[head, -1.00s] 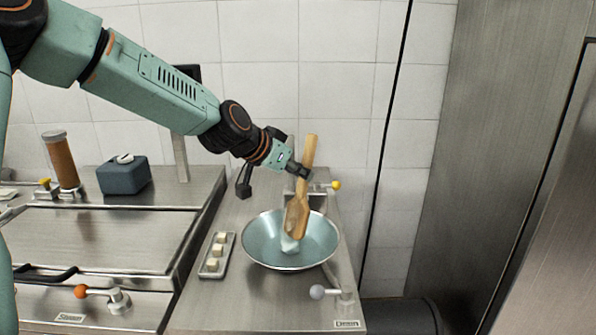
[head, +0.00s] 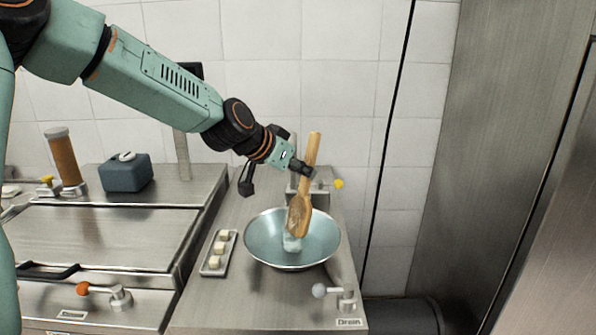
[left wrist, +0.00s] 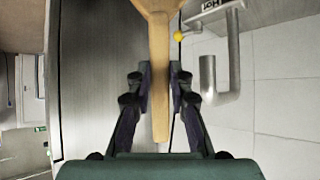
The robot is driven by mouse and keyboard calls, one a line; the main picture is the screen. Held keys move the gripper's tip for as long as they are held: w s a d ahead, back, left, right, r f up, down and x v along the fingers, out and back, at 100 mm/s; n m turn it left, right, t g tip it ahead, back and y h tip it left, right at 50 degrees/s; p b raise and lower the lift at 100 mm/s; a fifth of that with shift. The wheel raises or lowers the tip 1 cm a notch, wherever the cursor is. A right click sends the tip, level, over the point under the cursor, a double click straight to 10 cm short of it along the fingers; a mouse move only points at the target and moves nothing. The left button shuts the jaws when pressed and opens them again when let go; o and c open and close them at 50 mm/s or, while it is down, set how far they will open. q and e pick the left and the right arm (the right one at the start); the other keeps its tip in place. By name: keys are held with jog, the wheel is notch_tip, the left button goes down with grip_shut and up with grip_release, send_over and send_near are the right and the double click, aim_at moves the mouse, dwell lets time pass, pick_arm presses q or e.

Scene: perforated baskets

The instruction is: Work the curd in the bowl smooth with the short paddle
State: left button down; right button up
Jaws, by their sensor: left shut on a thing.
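The short wooden paddle (head: 300,213) stands nearly upright over the bowl, its broad end down inside it. My left gripper (head: 306,171) is shut on the paddle's handle, and the handle also shows between the fingers in the left wrist view (left wrist: 160,90). The pale blue bowl (head: 265,235) stands on the steel counter. A whitish, translucent lump of curd (head: 292,242) lies in the bowl by the paddle's lower end, which partly hides it. I cannot tell whether the paddle touches the curd. My right gripper is in neither view.
A small tray (head: 232,240) with pale cubes lies left of the bowl. A lever with a grey knob (head: 320,291) stands at the counter's front, near a "Drain" label. A steel griddle (head: 105,235) is at left, with a blue-grey box (head: 126,174) and a brown cylinder (head: 63,160) behind it.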

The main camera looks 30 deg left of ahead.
pick_arm(q)
jog(key=shift+a+p, duration=0.35)
jog(key=shift+p, duration=0.1)
jog(key=shift+w+a, duration=0.1)
jog(key=shift+a, duration=0.35)
jog(key=shift+d, duration=0.1)
jog(key=shift+d, duration=0.35)
jog(key=shift+s+d+f+b, duration=0.15)
jog(key=shift+s+d+b, duration=0.05)
jog(key=shift+d+b, duration=0.3)
jog(key=shift+a, duration=0.15)
